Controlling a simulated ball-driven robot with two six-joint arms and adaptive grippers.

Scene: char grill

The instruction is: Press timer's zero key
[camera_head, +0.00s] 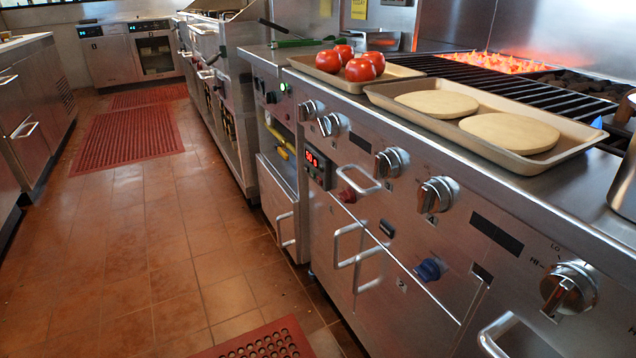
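A small dark timer panel (317,167) with a red lit display is set into the steel front of the grill line, below the tray of tomatoes. Its keys are too small to tell apart, so I cannot make out the zero key. A curved metal handle sticks out just to the right of the timer and below it. Neither of my grippers shows in the head view.
Steel knobs (391,162) line the grill front, with door handles (347,245) jutting out below. Trays of tomatoes (364,68) and flat dough rounds (510,133) sit on top. The tiled floor (180,240) in front is open, with red mats (128,138).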

